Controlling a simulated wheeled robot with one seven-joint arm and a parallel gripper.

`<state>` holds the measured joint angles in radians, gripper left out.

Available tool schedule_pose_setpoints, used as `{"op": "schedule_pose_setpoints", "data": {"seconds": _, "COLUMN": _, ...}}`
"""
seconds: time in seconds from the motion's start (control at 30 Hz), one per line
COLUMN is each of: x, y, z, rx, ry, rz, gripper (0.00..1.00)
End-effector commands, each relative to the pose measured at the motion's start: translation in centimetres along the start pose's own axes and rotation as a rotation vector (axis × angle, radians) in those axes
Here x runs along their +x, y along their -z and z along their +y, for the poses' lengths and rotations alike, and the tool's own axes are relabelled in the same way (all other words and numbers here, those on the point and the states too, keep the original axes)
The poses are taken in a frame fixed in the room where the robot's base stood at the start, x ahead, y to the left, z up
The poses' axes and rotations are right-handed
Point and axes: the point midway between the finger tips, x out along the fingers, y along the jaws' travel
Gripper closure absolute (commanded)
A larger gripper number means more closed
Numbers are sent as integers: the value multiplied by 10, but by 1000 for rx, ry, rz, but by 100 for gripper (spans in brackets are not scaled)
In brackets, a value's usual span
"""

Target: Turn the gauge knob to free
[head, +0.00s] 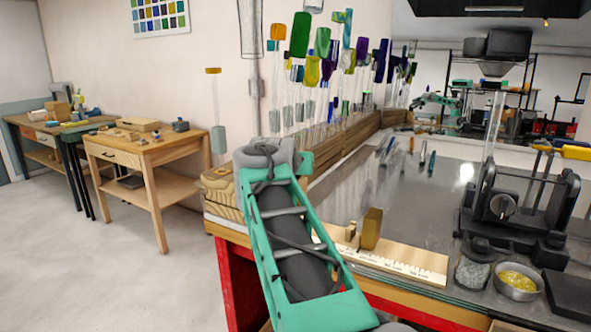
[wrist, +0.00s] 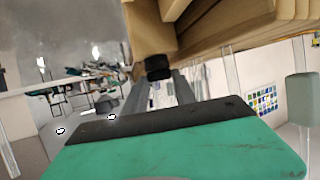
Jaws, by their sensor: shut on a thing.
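In the wrist view, my gripper (wrist: 160,78) reaches forward with its grey fingers close together, shut on a small black piece (wrist: 157,66). This piece is beside brown wooden boards. I cannot tell from its shape whether it is the gauge knob, and no knob marking can be read. In the head view, my green arm stands in front of the left end of the bench and hides my gripper and what it holds.
A wooden rule board (head: 410,262) with a wooden block (head: 371,229) lies at the front of the grey bench (head: 340,195). A glass jar (head: 475,268) and a bowl of yellow bits (head: 517,281) stand right of it. Glass rods stand along the wall. The floor at left is clear.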

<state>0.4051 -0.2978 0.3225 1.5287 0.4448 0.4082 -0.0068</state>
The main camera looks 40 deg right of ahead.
Motion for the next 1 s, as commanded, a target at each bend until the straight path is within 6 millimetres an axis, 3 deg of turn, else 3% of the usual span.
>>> {"op": "schedule_pose_setpoints", "data": {"seconds": 0.4, "x": 1, "y": 3, "z": -6, "rx": 83, "ry": -207, "rz": 0, "gripper": 100}}
{"op": "schedule_pose_setpoints", "data": {"seconds": 1.0, "x": 2, "y": 2, "z": -4, "rx": 100, "ry": -244, "rz": 3, "gripper": 100}}
